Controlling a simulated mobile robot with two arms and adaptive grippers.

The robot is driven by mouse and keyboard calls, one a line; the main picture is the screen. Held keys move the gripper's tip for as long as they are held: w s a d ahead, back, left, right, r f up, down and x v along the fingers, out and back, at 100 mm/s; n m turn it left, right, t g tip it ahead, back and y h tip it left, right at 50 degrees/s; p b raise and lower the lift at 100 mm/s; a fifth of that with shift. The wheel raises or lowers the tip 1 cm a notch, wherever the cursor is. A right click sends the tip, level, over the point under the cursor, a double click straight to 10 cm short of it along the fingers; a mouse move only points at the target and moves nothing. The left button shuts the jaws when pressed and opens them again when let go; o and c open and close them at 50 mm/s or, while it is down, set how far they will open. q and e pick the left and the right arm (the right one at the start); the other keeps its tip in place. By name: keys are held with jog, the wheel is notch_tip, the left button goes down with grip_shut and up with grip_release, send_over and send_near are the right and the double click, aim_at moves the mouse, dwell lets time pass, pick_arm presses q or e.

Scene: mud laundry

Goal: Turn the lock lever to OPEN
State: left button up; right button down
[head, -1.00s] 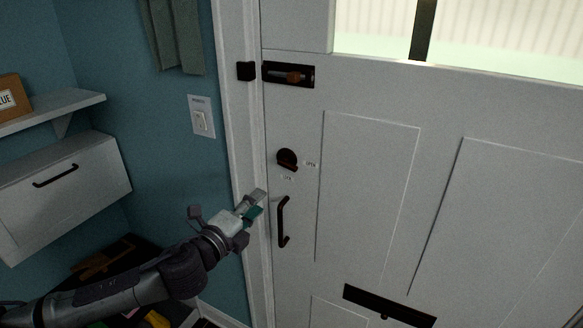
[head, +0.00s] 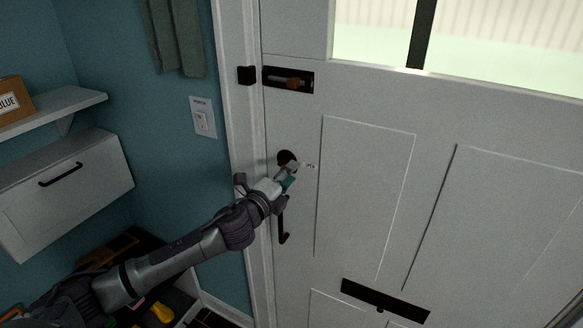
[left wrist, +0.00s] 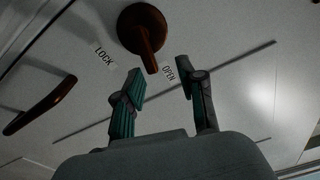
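The lock lever is a dark bronze round knob with a short arm (head: 287,157) on the white door. In the left wrist view the lever (left wrist: 145,30) points toward my fingers, its tip just left of the OPEN label (left wrist: 168,72); the LOCK label (left wrist: 103,55) lies further left. My left gripper (head: 291,175) is at the lever in the head view and partly covers it. In the left wrist view the gripper (left wrist: 160,78) is open, its two fingers apart, with the lever tip ahead of the gap; contact cannot be told. My right gripper is out of view.
A dark pull handle (head: 282,222) is below the lever, close to my left gripper. A slide bolt (head: 289,80) is higher on the door, and a mail slot (head: 385,300) lower. The blue wall, shelf (head: 60,112) and white cabinet (head: 70,190) are at the left.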

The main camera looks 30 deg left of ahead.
pick_arm(q)
jog(key=shift+w, duration=0.65)
grip_shut()
jog(key=n, duration=0.3)
jog(key=shift+r, duration=0.1)
grip_release()
